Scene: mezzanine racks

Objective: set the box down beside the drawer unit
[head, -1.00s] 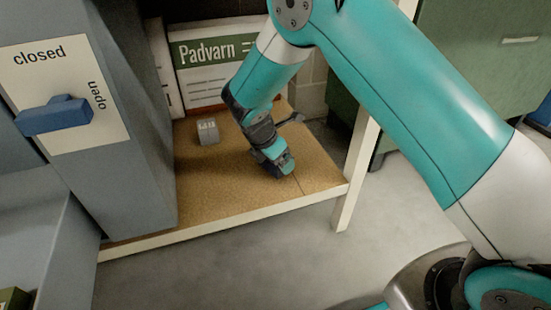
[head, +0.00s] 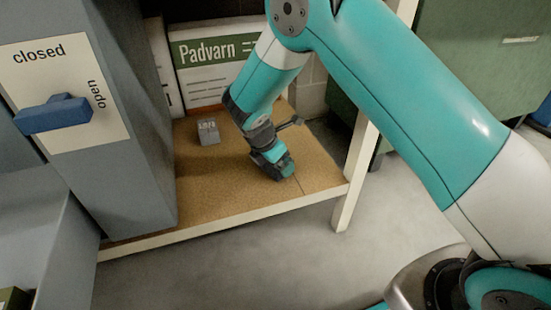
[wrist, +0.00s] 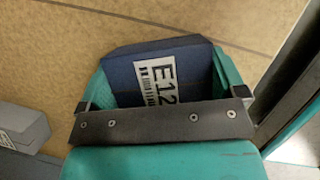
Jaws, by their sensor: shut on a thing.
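My gripper (head: 274,169) is low over the tan shelf board (head: 215,190), near its front right part. In the wrist view my gripper (wrist: 165,95) is shut on a dark blue box (wrist: 122,82) with a white label reading "E12". In the head view the box is mostly hidden by the gripper. I cannot tell whether its underside touches the board. A small grey labelled block (head: 208,132) stands behind and left of the gripper, apart from it; it also shows in the wrist view (wrist: 22,125). A green unit (head: 480,65) with a handle, possibly the drawer unit, stands right of the shelf.
A "Padvarn" carton (head: 215,62) stands at the back of the shelf. A white shelf post (head: 358,165) stands close on the right. The board's front left is clear.

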